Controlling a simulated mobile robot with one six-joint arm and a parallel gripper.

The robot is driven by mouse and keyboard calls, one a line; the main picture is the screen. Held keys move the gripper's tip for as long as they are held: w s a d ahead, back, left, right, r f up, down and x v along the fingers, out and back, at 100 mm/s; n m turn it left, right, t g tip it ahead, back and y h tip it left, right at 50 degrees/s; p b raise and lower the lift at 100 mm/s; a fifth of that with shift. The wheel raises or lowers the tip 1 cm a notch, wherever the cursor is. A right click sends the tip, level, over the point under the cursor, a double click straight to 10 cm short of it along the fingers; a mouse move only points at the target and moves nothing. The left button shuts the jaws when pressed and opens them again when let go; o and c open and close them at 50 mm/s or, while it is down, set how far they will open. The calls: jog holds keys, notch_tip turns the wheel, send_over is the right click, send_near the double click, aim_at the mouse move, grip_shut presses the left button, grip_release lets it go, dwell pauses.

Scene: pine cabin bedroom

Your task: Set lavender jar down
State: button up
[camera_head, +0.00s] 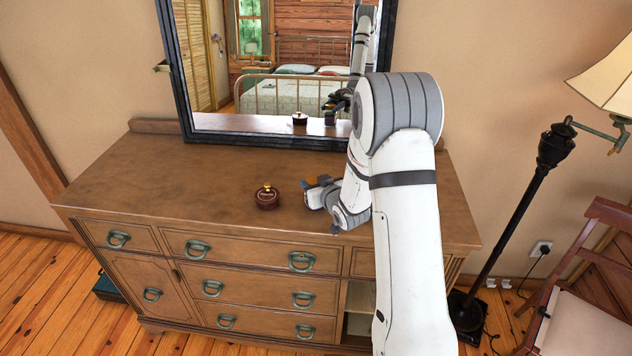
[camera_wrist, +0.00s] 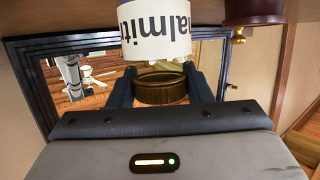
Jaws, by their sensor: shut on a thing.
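The jar in my gripper (camera_wrist: 161,88) has a brown, ribbed lid and a white label (camera_wrist: 158,32) with partly cut-off dark lettering, upside down in the wrist view. The two dark fingers are shut on the lid. The jar's far end is outside the wrist view, so I cannot tell whether it touches the dresser. In the head view, my gripper (camera_head: 318,187) is low over the right half of the wooden dresser (camera_head: 180,180), and my arm hides part of the grip.
A dark red jar with a gold knob (camera_head: 267,198) stands to the left of my gripper; it also shows in the wrist view (camera_wrist: 252,12). A black-framed mirror (camera_head: 260,132) stands at the back. The dresser's left half is clear. A floor lamp (camera_head: 520,215) stands at right.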

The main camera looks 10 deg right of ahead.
jog(key=shift+f+b, duration=0.15)
jog(key=shift+b, duration=0.15)
jog(key=o, duration=1.1)
jog(key=shift+r+p, duration=0.25)
jog(key=shift+p, duration=0.05)
jog(key=s+d+r+m+g+h+b, duration=0.15)
jog(key=s+r, duration=0.35)
jog(key=s, duration=0.5)
jog(key=s+d+r+g+h+b, duration=0.1)
jog(key=s+d+r+g+h, duration=0.25)
jog(key=s, duration=0.65)
jog(key=s+a+r+g, duration=0.1)
jog(key=s+g, duration=0.1)
jog(key=s, duration=0.4)
jog(key=s+a+r+m+g+y, duration=0.1)
jog(key=s+a+g, duration=0.1)
jog(key=s, duration=0.4)
jog(key=s+a+r+g, duration=0.1)
jog(key=s+r+g, duration=0.1)
jog(key=s, duration=0.4)
jog(key=shift+s+a, duration=0.3)
